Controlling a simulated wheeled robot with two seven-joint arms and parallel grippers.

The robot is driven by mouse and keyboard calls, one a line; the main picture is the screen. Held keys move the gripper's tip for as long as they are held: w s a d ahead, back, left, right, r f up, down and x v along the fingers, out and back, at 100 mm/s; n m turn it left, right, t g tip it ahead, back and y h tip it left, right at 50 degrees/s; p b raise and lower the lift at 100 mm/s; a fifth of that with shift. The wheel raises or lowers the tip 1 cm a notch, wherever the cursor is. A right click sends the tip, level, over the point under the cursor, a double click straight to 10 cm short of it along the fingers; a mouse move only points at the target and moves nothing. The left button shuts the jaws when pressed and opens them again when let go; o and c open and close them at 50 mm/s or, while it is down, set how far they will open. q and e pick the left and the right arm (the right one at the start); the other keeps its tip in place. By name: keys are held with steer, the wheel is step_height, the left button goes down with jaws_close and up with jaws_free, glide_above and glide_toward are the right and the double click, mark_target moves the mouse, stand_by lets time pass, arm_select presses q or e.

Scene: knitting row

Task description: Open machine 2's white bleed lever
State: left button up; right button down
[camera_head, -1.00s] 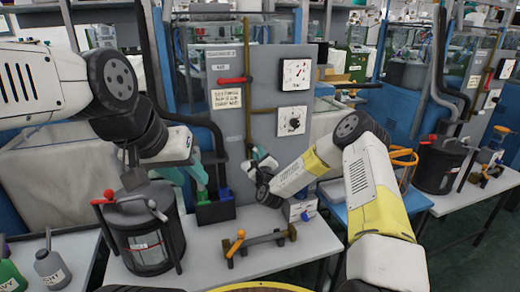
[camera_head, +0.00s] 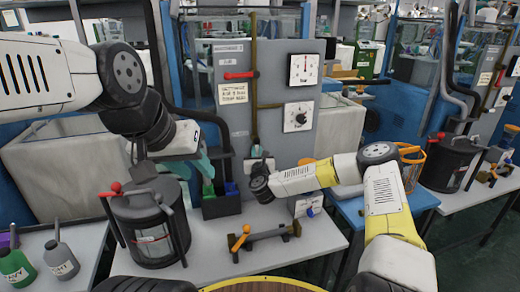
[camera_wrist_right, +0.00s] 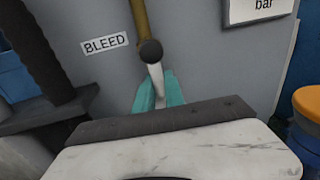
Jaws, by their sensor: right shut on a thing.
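The white bleed lever (camera_wrist_right: 157,78) hangs from a dark round pivot at the lower end of a brass pipe (camera_wrist_right: 139,18), right of the BLEED label (camera_wrist_right: 105,43). My right gripper (camera_wrist_right: 157,98) is shut on the lever, with a teal finger on either side of it. In the head view my right gripper (camera_head: 258,158) is at the foot of the grey panel (camera_head: 270,95), and the lever is mostly hidden there.
The black pot (camera_head: 150,228) with a red-knobbed handle stands at the left of the table (camera_head: 220,262). Bottles (camera_head: 60,260) stand at far left. A red-handled valve (camera_head: 240,75) and gauges are higher on the panel.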

steer(key=shift+s+f, duration=0.15)
steer(key=shift+f, duration=0.25)
steer(key=c, duration=1.4)
jaws_free()
steer(key=shift+r, duration=0.2)
steer(key=s, duration=0.7)
steer(key=shift+s+d, duration=0.3)
steer(key=shift+d, duration=0.1)
steer(key=shift+r, duration=0.1)
